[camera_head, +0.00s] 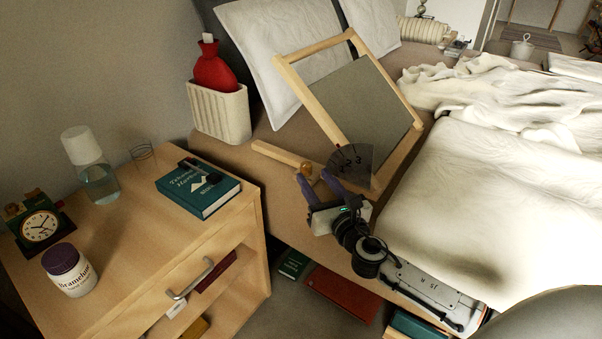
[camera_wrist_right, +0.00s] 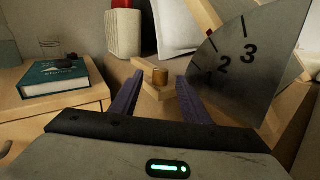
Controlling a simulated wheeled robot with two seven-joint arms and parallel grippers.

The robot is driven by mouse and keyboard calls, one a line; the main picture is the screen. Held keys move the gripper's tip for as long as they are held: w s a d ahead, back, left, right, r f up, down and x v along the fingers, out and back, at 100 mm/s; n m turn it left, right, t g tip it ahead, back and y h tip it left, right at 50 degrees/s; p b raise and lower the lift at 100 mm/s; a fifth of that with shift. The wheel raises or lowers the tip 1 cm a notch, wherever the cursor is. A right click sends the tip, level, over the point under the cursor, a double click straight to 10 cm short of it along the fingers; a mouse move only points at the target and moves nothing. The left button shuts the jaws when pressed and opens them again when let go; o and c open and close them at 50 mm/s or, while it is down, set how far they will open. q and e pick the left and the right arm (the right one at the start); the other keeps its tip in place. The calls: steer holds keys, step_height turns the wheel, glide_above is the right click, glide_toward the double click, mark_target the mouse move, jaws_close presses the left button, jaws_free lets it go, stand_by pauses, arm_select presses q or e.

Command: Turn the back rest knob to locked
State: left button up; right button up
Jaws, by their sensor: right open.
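The back rest, a wooden frame with a grey panel (camera_head: 362,108), stands tilted up on the bed. A dark quarter-round plate (camera_head: 352,164) marked 1, 2, 3 sits at its lower corner; it is large at the right of the wrist view (camera_wrist_right: 250,62). A small brass-coloured knob (camera_head: 306,168) sits on the wooden bar beside it. In the wrist view the knob (camera_wrist_right: 160,76) appears between my right fingertips. My right gripper (camera_head: 317,180) is open, its purple fingers pointing at the knob; I cannot tell contact. The knob's setting is unreadable. My left gripper is out of view.
A nightstand (camera_head: 245,220) at the left holds a teal book (camera_head: 198,187), a carafe (camera_head: 95,170), a clock (camera_head: 40,226) and a jar (camera_head: 70,270). A ribbed white holder (camera_head: 220,113) with a red hot-water bottle (camera_head: 213,70) stands behind. White bedding (camera_head: 460,190) fills the right.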

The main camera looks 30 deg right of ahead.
steer(key=shift+w+d+r, duration=0.1)
steer(key=shift+w+d, duration=0.1)
steer(key=shift+w, duration=0.1)
steer(key=w, duration=0.3)
steer(key=w+d+b, duration=0.1)
steer(key=w, duration=0.2)
steer(key=w+d+b, duration=0.1)
steer(key=w, duration=0.2)
steer(key=shift+w, duration=0.35)
steer(key=shift+a, duration=0.1)
steer(key=c, duration=1.1)
